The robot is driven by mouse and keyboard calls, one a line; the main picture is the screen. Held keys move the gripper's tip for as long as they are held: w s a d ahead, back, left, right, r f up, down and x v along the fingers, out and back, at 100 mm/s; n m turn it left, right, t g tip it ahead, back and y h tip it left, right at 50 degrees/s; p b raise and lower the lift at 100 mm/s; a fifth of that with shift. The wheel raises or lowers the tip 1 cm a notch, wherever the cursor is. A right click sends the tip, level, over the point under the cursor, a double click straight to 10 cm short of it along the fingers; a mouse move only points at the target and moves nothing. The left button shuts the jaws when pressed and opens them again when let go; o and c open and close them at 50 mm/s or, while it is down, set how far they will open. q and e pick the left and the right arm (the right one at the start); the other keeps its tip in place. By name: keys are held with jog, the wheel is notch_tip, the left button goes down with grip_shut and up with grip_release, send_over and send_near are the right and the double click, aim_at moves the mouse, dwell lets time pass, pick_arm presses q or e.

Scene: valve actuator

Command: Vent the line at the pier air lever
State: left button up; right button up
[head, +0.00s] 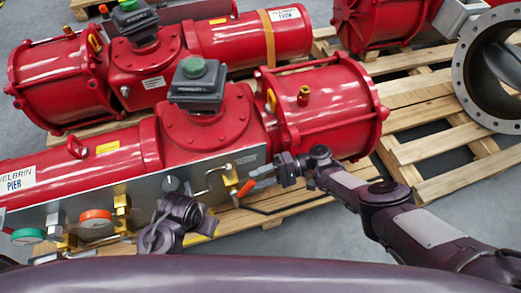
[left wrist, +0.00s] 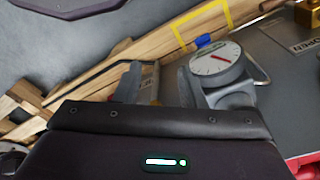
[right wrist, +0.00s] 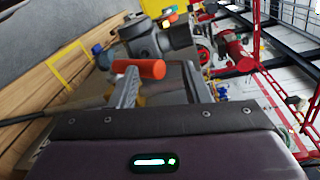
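The front red actuator labelled PIER (head: 205,118) carries a grey panel (head: 70,208) on its near side. An orange-handled lever (head: 246,188) sits at the panel's right end. My right gripper (head: 281,168) is just right of it. In the right wrist view the orange handle (right wrist: 140,69) lies across the left finger's tip. The fingers (right wrist: 160,85) stand apart; I cannot tell whether they touch the handle. My left gripper (head: 172,212) is before the panel's middle. In the left wrist view its fingers (left wrist: 158,85) are apart, beside a round white-faced gauge (left wrist: 215,62).
An orange knob (head: 96,217), a green knob (head: 28,236) and brass fittings line the panel's left part. A second red actuator (head: 150,70) stands behind. A wooden pallet (head: 440,145) and a grey flanged ring (head: 462,75) are at the right. Grey floor is clear in front.

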pick_arm(q)
notch_tip(320, 180, down, 15)
jog(key=s+a+p, duration=0.2)
jog(key=a+p, duration=0.1)
jog(key=p, duration=0.2)
jog(key=s+a+f+p, duration=0.2)
jog(key=s+f+p, duration=0.2)
jog(key=s, duration=0.5)
jog(key=shift+s+f+n+p, duration=0.3)
jog(key=shift+f+p, duration=0.05)
jog(key=shift+f, duration=0.5)
